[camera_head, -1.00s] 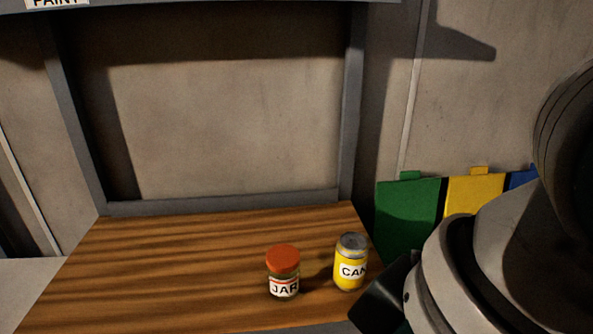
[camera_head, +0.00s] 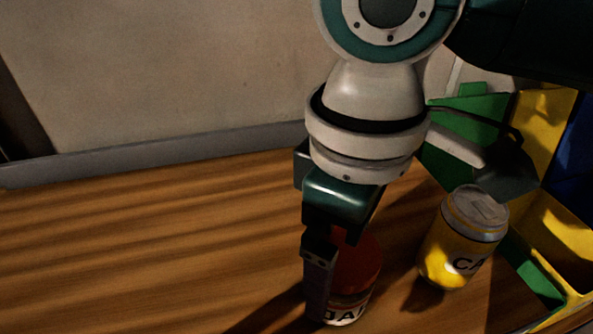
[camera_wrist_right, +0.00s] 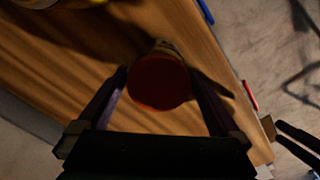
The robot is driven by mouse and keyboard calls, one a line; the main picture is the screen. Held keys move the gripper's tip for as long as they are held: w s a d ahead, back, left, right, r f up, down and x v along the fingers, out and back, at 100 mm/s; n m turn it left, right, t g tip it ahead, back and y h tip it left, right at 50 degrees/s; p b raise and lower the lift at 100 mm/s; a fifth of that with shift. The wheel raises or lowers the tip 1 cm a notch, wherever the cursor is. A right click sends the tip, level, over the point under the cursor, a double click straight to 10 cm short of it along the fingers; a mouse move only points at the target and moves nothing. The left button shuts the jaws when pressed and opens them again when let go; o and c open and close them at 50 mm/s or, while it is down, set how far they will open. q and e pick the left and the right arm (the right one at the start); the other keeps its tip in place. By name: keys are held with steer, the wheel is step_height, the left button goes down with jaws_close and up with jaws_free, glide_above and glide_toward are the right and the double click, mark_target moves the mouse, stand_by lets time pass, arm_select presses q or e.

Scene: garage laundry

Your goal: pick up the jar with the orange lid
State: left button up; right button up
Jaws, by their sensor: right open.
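The jar (camera_head: 362,268) with the orange-red lid stands upright on the wooden surface, partly hidden behind my right gripper in the head view. Its round lid (camera_wrist_right: 158,82) shows from above in the right wrist view. My right gripper (camera_head: 325,285) is open and points down at the jar. I see no grip on the jar. My left gripper is not in view.
A yellow can (camera_head: 462,240) stands upright just right of the jar. Green, yellow and blue bins (camera_head: 555,235) are beyond the right edge of the wooden surface (camera_head: 130,250). The surface is clear to the left.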

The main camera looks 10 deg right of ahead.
step_height(320, 180, down, 6)
steer(key=shift+r+b, duration=0.25)
steer(key=shift+b, duration=0.15)
steer(key=c, duration=1.3)
steer(key=shift+w+r, duration=0.1)
steer(key=shift+r, duration=0.05)
